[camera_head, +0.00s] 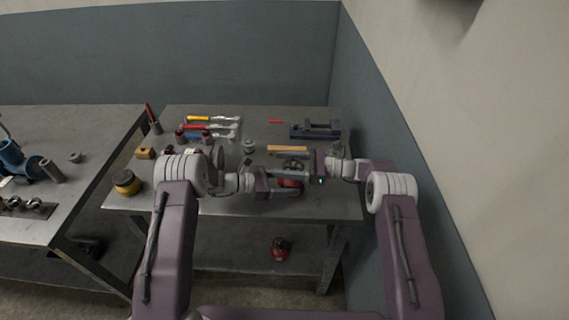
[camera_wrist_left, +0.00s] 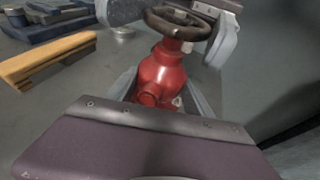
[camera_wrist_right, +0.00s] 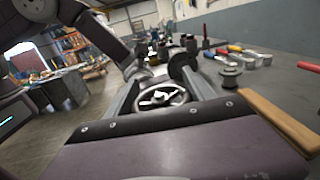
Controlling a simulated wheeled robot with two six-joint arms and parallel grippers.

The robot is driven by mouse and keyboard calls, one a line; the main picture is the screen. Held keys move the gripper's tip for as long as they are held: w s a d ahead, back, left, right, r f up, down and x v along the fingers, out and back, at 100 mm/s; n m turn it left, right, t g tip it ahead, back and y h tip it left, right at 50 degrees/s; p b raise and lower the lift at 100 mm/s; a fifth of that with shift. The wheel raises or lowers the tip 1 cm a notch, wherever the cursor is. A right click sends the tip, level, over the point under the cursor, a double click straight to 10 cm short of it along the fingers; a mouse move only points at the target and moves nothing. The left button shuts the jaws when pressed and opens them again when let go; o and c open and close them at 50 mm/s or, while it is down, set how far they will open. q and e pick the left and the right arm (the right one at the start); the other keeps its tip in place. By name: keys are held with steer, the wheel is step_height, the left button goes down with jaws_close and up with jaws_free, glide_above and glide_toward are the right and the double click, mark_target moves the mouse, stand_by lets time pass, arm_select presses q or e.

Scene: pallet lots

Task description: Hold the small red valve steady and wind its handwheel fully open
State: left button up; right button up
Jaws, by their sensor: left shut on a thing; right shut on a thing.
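The small red valve (camera_wrist_left: 162,74) stands upright on the table in the left wrist view, between the fingers of my left gripper (camera_wrist_left: 165,88). The left gripper is shut on its red body. The dark handwheel (camera_wrist_left: 178,22) sits on top of the valve. My right gripper (camera_wrist_right: 163,92) is shut on the handwheel (camera_wrist_right: 160,97), with a finger on each side of its rim. In the head view the red valve body (camera_head: 290,183) is partly hidden by my grippers, and the handwheel (camera_head: 293,165) shows just above it.
A wooden-handled tool (camera_head: 287,150) lies just behind the valve, with a dark blue vise (camera_head: 315,129) beyond it. A yellow-black round item (camera_head: 127,183) is at the left front corner. A wall stands close on the right.

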steer(key=shift+s+n+g, duration=0.1)
steer(key=shift+n+g, duration=0.3)
steer(key=shift+g, duration=0.3)
steer(key=o, duration=1.4)
steer(key=shift+c, duration=0.2)
steer(key=shift+d, duration=0.1)
steer(key=d, duration=0.7)
steer(key=shift+d, duration=0.2)
